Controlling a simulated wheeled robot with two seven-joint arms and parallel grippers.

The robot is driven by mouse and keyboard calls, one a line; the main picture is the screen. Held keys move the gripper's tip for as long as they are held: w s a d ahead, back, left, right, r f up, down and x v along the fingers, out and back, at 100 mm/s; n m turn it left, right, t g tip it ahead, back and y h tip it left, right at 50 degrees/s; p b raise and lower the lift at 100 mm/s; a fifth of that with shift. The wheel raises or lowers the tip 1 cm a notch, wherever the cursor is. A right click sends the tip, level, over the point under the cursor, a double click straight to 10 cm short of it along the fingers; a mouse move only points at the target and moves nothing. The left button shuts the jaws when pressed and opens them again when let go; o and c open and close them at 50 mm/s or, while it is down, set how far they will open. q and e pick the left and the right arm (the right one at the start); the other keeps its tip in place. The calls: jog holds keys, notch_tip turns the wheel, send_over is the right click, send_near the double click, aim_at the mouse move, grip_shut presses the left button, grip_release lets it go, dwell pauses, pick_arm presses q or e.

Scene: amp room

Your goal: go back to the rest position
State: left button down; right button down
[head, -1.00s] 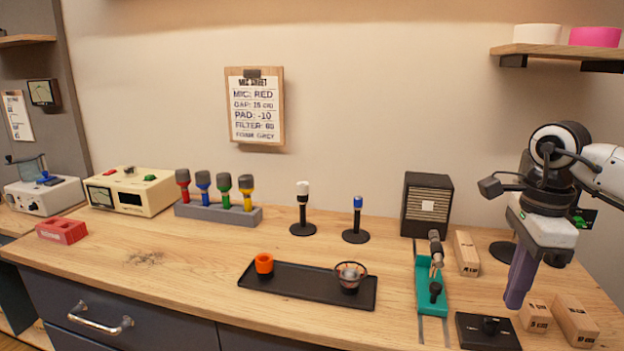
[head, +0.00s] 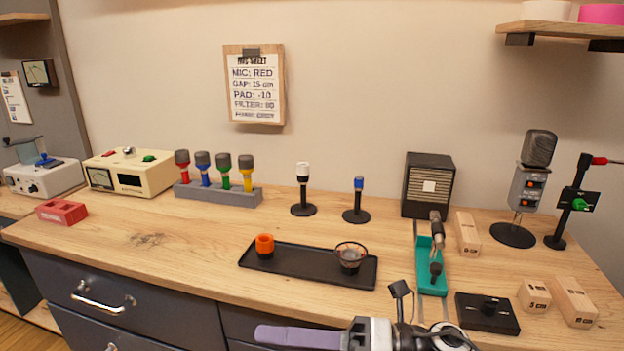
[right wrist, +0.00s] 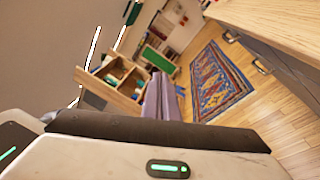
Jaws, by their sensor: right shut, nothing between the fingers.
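My right gripper (head: 262,334) shows at the bottom of the head view, in front of the bench edge, with its purple fingers pointing left. The fingers are shut with nothing between them. In the right wrist view the shut purple fingers (right wrist: 158,98) point out over the room's floor, clear of any object. My left gripper is not in view.
The wooden bench (head: 150,262) holds a black tray (head: 300,287), a teal stand (head: 437,285), a black box (head: 487,313), wooden blocks (head: 575,303) and a microphone (head: 527,190). Drawers with a handle (head: 100,302) face me. A patterned rug (right wrist: 217,80) lies on the floor.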

jog(key=w+d+f+m+t+h, duration=0.1)
jog(key=d+f+m+t+h, duration=0.55)
jog(key=m, duration=0.75)
jog(key=w+d+f+m+t+h, duration=0.2)
jog(key=d+f+m+t+h, duration=0.25)
jog(key=f+m+t, duration=0.7)
jog(key=s+d+f+m+g+h, duration=0.3)
jog(key=s+d+f+m+g, duration=0.2)
jog(key=s+f+m+g, duration=0.1)
jog(key=shift+s+d+f+m, duration=0.35)
jog(key=shift+f+m, duration=0.25)
jog(key=shift+m, duration=0.45)
jog(key=c, duration=2.1)
grip_release()
jog(key=s+d+f+m+g, duration=0.1)
jog(key=s+f, duration=0.2)
jog(key=s, duration=0.1)
jog(key=s+d+f+m+g+h, duration=0.1)
jog(key=s+d+f+m+g, duration=0.1)
jog(key=s+f, duration=0.1)
jog(key=s+d+f+m+g+h, duration=0.1)
jog(key=s+f+m, duration=0.1)
jog(key=s, duration=0.3)
jog(key=shift+s+d+f, duration=0.1)
jog(key=shift+d+f, duration=0.3)
jog(key=shift+f, duration=0.4)
jog(key=o, duration=0.4)
jog(key=shift+s+g, duration=0.1)
jog(key=shift+g, duration=0.2)
jog(key=shift+c, duration=0.2)
